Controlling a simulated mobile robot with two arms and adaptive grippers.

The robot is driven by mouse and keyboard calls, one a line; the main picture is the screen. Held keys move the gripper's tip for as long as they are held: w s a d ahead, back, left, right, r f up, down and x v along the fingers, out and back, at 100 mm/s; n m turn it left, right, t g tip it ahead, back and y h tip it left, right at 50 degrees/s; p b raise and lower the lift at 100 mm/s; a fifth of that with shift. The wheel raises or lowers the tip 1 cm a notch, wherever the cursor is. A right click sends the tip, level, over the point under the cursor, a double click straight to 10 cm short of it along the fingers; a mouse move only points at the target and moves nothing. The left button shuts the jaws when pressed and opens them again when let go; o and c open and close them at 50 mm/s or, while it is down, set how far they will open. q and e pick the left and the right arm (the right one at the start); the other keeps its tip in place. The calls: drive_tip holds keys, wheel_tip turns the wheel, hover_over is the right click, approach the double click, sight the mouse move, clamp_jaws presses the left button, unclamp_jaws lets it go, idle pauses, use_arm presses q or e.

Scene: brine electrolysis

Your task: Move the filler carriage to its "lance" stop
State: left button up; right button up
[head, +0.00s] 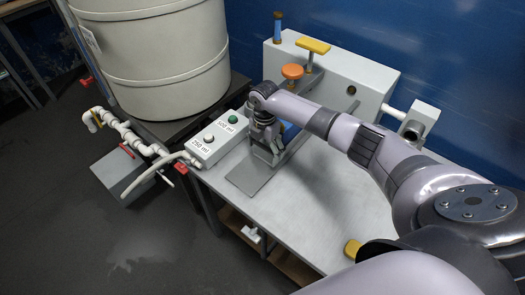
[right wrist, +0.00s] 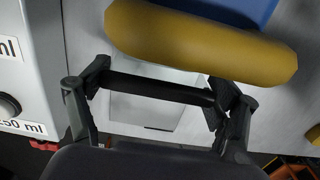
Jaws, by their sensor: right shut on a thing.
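The filler stands at the back of the bench: a white housing (head: 335,80) with a blue part (head: 291,132) low in front of it. I take the blue part to be on the carriage; my right arm covers much of it. My right gripper (head: 264,150) points down beside it, above a grey plate (head: 250,172). In the right wrist view, a dark bar (right wrist: 155,88) spans between the fingers, and the gripper appears shut on it. A thick yellow bar (right wrist: 200,42) lies just past it, with the blue part (right wrist: 245,8) behind. No "lance" marking is readable. My left gripper is out of view.
A white button box (head: 215,138) marked 500 ml and 250 ml sits left of the gripper. A large cream tank (head: 155,60) stands behind it. An orange knob (head: 292,71) and a yellow handle (head: 313,46) rise nearby. The front bench top (head: 300,215) is mostly clear.

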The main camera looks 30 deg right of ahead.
drive_tip(key=o, duration=1.6)
